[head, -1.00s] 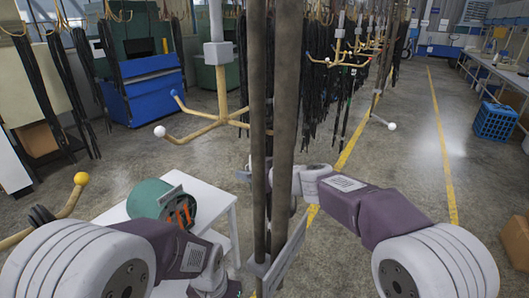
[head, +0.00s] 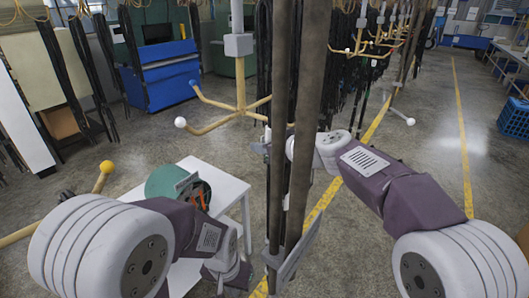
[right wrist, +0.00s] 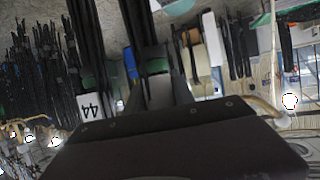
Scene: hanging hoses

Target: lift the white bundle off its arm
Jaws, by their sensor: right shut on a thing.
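A bundle of long dark hoses (head: 308,100) hangs upright in the middle of the head view, with a pale plate (head: 298,250) low on it. Its top is out of view, so I cannot tell whether an arm bears it. The tan rack arm with the white ball (head: 180,122) looks bare behind it. My right gripper (head: 276,148) is shut on the hose bundle at mid-height, its fingers partly hidden. Dark hose strands (right wrist: 140,35) also show in the right wrist view. My left gripper (head: 262,275) is low beside the bundle; its fingers are hidden and its hold is unclear.
A white table (head: 226,190) with a green drum (head: 166,182) stands at left, near the arm with a yellow ball (head: 107,166). A blue cabinet (head: 160,80) is behind. More hoses (head: 347,85) hang at the back. The floor at right is open.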

